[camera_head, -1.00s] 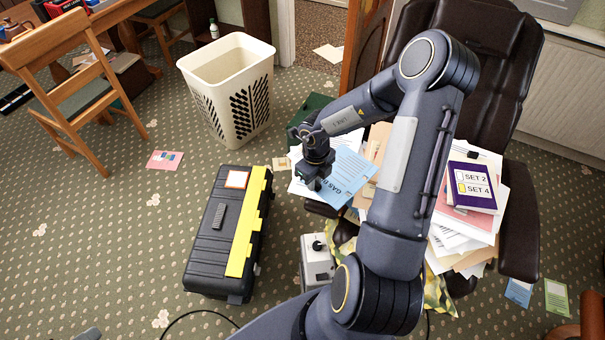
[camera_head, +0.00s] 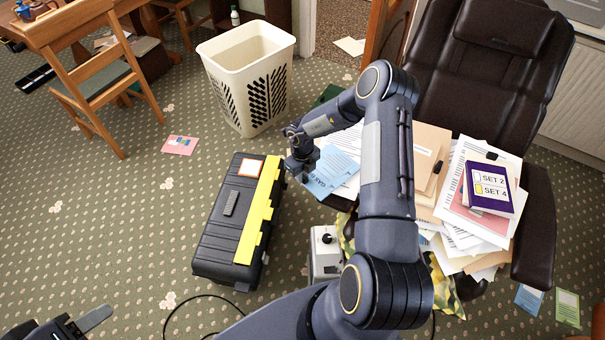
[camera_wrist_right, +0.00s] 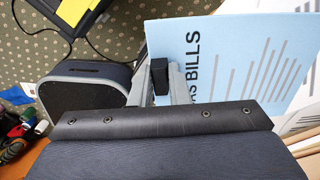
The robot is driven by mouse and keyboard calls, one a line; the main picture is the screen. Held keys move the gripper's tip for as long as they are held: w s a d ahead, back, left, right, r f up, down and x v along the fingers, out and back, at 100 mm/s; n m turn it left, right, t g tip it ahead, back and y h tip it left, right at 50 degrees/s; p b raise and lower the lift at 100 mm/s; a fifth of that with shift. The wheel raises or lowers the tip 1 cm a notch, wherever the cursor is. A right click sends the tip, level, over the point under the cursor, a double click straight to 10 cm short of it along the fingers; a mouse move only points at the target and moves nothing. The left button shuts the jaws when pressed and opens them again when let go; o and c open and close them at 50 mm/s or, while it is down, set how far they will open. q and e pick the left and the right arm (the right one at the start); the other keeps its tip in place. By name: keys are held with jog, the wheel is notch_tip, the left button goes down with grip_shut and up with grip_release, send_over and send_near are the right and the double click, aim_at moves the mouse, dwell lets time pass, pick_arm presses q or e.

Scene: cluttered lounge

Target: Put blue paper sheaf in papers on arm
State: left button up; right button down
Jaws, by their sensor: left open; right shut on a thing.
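The blue paper sheaf (camera_head: 326,179), printed "GAS BILLS", is held at its left edge by my right gripper (camera_head: 300,170). In the right wrist view the fingers (camera_wrist_right: 162,76) are shut on the edge of the sheaf (camera_wrist_right: 240,50). White papers (camera_head: 350,140) show beside and behind the sheaf at the chair's left arm; my arm hides part of them. I cannot tell whether the sheaf touches them. A larger pile of papers (camera_head: 455,222) lies on the chair's right side. My left gripper (camera_head: 85,325) is open and empty at the bottom left.
A black and yellow toolbox (camera_head: 228,230) stands on the floor left of the sheaf. A cream basket (camera_head: 226,75) is behind it. A purple book (camera_head: 489,188) lies on the right pile. A grey box (camera_head: 326,258) stands below the chair's front. Carpet at left is mostly free.

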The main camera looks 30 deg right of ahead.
jog(key=c, duration=1.4)
grip_release()
